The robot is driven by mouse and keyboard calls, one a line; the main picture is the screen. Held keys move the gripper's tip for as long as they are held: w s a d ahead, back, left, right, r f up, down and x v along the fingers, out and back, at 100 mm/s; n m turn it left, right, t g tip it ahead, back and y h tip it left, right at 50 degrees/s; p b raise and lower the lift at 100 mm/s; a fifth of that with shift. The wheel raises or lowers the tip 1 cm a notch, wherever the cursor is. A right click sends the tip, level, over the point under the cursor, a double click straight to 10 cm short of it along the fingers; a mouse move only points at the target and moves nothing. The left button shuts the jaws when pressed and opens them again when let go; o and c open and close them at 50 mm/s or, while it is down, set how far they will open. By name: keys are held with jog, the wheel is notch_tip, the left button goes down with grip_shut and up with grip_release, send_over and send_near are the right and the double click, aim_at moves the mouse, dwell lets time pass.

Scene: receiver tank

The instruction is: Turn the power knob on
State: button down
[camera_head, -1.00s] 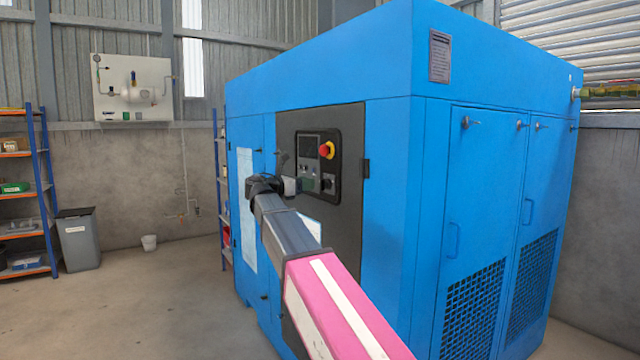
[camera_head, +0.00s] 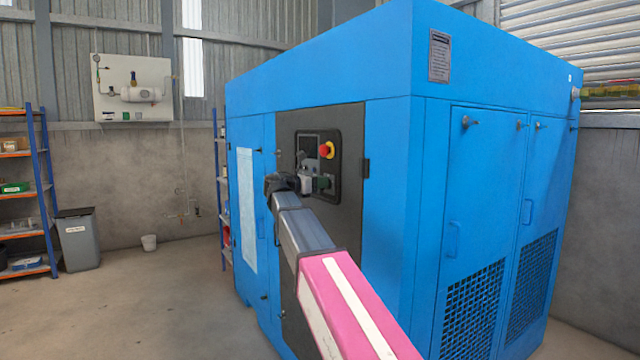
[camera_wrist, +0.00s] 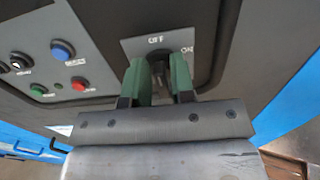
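The power knob (camera_wrist: 159,54) is a dark knob on a grey plate (camera_wrist: 132,46) marked OFF at the top and ON to the right. In the wrist view my gripper (camera_wrist: 160,66) has its two green fingers apart, one on each side of the knob. The fingers partly hide the knob; whether they touch it is unclear. In the head view my gripper (camera_head: 322,184) is at the lower part of the control panel (camera_head: 337,143) and covers the knob.
A red emergency button with a yellow collar (camera_head: 327,150) sits just above my gripper. Blue (camera_wrist: 62,50), green (camera_wrist: 38,90) and red (camera_wrist: 80,85) buttons lie left of the knob in the wrist view.

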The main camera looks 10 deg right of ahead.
jog(key=shift+m, duration=0.4)
jog(key=m, duration=0.3)
jog(key=shift+s+d+m, duration=0.1)
jog(key=shift+s+m, duration=0.15)
jog(key=shift+m, duration=0.15)
jog(key=m, duration=0.8)
jog(key=f+m, duration=0.1)
jog(key=m, duration=0.4)
jog(key=shift+s+d+f, duration=0.1)
jog(key=shift+s, duration=0.25)
jog(key=shift+m, duration=0.3)
jog(key=c, duration=1.2)
grip_release()
